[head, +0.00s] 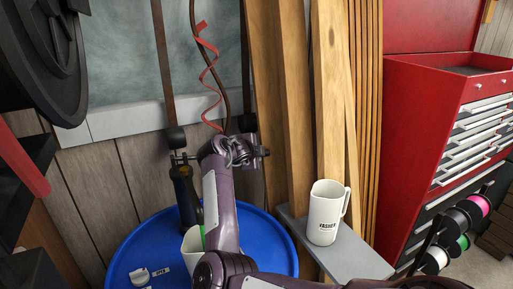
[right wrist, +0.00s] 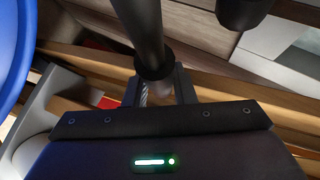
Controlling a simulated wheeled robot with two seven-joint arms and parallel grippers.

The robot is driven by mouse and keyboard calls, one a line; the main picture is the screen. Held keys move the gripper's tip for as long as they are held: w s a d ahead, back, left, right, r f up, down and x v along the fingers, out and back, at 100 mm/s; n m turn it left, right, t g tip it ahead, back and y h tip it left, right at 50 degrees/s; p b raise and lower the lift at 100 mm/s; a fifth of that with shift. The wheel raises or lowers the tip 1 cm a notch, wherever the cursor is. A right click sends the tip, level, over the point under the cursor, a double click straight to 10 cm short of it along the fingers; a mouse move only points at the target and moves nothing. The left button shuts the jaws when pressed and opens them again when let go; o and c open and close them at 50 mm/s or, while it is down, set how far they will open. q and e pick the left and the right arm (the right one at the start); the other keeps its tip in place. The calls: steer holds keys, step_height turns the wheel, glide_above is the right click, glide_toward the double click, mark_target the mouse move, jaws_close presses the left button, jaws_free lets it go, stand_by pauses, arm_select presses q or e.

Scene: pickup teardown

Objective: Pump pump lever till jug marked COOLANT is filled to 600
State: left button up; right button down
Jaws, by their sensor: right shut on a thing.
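My right gripper (head: 242,152) is at the top of the hand pump (head: 184,190) on the blue drum (head: 135,235). In the right wrist view its fingers (right wrist: 159,90) are shut around a dark rod (right wrist: 143,28), the pump lever. A white jug (head: 189,243) with a green mark stands on the drum top beside the pump, mostly hidden behind my right arm. Its label and fill level cannot be seen. Another white jug (head: 325,215) stands upright on the grey shelf; its small dark label seems to read WASHER. My left gripper does not show.
A small white fitting (head: 139,276) and an OPEN tag (head: 160,271) are on the drum top. Wooden planks (head: 330,90) lean behind the grey shelf (head: 352,257). A red tool chest (head: 425,110) with spools stands at the right. A dark wheel (head: 45,50) hangs upper left.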

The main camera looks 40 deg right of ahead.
steer(key=shift+w+a+f+y, duration=0.15)
steer(key=shift+f+y, duration=0.15)
steer(key=shift+f, duration=0.4)
steer(key=shift+f+b, duration=0.3)
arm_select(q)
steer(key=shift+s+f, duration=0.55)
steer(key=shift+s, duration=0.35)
arm_select(e)
steer(key=shift+a, duration=0.1)
steer(key=c, duration=1.6)
jaws_free()
steer(key=o, duration=0.4)
steer(key=shift+w+f, duration=0.2)
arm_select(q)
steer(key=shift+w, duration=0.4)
arm_select(e)
steer(key=shift+s, duration=0.1)
